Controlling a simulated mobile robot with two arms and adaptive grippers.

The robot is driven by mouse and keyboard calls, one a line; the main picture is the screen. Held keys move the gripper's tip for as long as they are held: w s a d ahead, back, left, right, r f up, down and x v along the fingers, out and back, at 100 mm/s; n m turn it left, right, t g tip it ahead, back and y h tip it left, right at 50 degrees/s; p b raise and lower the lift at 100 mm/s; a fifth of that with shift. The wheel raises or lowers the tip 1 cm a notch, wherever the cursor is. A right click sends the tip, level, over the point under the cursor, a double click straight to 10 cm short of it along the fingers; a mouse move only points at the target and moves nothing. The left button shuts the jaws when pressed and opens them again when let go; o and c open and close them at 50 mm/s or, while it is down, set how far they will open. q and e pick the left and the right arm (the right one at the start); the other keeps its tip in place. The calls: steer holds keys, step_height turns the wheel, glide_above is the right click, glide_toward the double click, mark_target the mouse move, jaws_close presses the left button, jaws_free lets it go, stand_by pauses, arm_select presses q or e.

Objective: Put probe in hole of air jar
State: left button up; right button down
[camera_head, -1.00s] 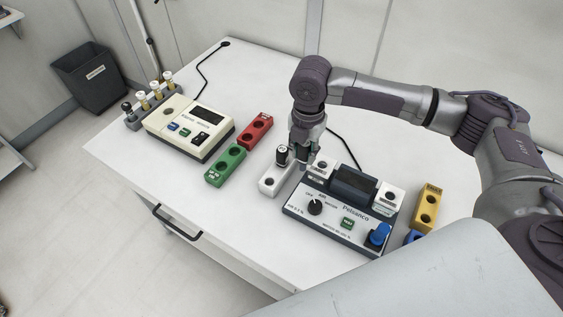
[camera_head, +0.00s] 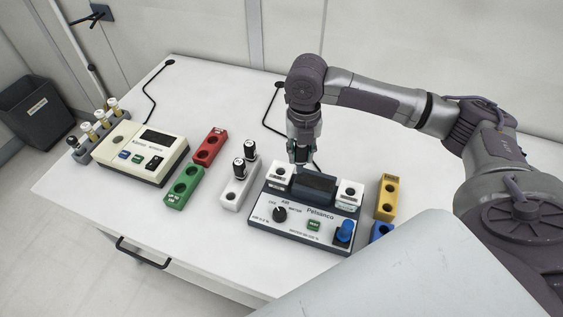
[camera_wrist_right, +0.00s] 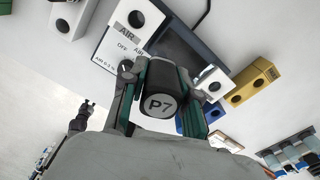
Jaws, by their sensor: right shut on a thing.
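My right gripper (camera_head: 303,158) is shut on a black probe with a round "P7" cap (camera_wrist_right: 161,103), seen in the right wrist view between the two fingers. The gripper points down in the head view, near the back of the Petsanco meter. The white air jar (camera_head: 279,176) sits at the left of the meter's dark screen. In the right wrist view the air jar (camera_wrist_right: 127,28) shows an "AIR" label and an open round hole, ahead of the probe and apart from it. The probe's lower end is hidden. My left gripper is not in view.
A white block (camera_head: 231,197) left of the meter holds two black-capped probes. A second white jar (camera_head: 349,192) stands right of the screen. Green (camera_head: 184,187), red (camera_head: 209,147), yellow (camera_head: 386,197) and blue (camera_head: 382,232) blocks stand nearby. A second meter (camera_head: 141,152) is at the left.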

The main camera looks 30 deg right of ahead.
steer(key=w+a+f, duration=0.1)
steer(key=f, duration=0.1)
steer(key=w+a+f+p, duration=0.1)
steer(key=w+f, duration=0.1)
steer(key=w+a+f+p, duration=0.1)
steer(key=f, duration=0.2)
steer(key=shift+w, duration=0.35)
steer(key=shift+f, duration=0.25)
steer(key=c, duration=0.9)
jaws_free()
steer(key=shift+f, duration=0.1)
steer(key=shift+o, duration=0.2)
